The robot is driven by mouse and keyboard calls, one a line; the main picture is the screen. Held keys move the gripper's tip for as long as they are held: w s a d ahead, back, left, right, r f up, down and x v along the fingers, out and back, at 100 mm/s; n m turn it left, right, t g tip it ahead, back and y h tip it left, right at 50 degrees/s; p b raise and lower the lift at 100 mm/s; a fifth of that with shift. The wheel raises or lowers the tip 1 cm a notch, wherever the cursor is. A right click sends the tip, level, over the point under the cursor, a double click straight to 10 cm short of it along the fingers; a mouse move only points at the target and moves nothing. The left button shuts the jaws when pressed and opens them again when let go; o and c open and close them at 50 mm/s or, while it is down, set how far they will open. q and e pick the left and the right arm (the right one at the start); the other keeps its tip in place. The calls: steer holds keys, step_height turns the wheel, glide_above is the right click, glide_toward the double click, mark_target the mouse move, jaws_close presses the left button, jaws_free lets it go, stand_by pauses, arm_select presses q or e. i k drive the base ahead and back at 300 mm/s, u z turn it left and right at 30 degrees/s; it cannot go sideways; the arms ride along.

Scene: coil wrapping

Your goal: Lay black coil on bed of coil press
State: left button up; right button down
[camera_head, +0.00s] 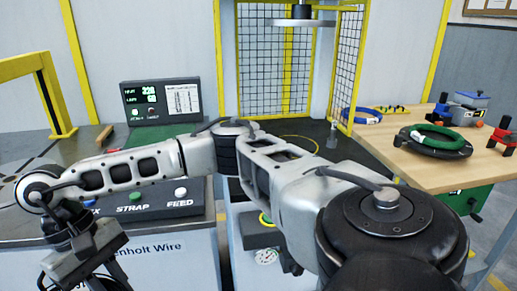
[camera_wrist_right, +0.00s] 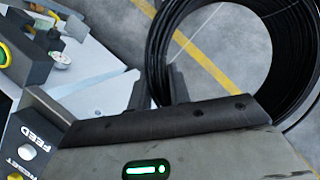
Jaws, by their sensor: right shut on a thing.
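The black coil (camera_wrist_right: 292,40) shows in the right wrist view as a thick ring of many turns, hanging over the floor. My right gripper (camera_wrist_right: 157,88) is shut on the near side of its ring. In the head view my right arm reaches across to the left, and its gripper (camera_head: 88,272) is low at the left edge; the coil is mostly cut off there. The coil press stands at the back, with its round press plate (camera_head: 303,22) above a dark bed (camera_head: 330,145). My arm hides part of the bed. My left gripper is out of view.
Yellow-framed mesh guards (camera_head: 345,70) flank the press. A control panel (camera_head: 140,203) with STRAP and FEED buttons stands in front, left of the bed.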

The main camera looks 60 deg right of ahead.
mark_target(293, 145)
steer(key=k, duration=0.65)
steer(key=z, duration=1.15)
steer(key=i, duration=0.2)
steer(key=z, duration=0.05)
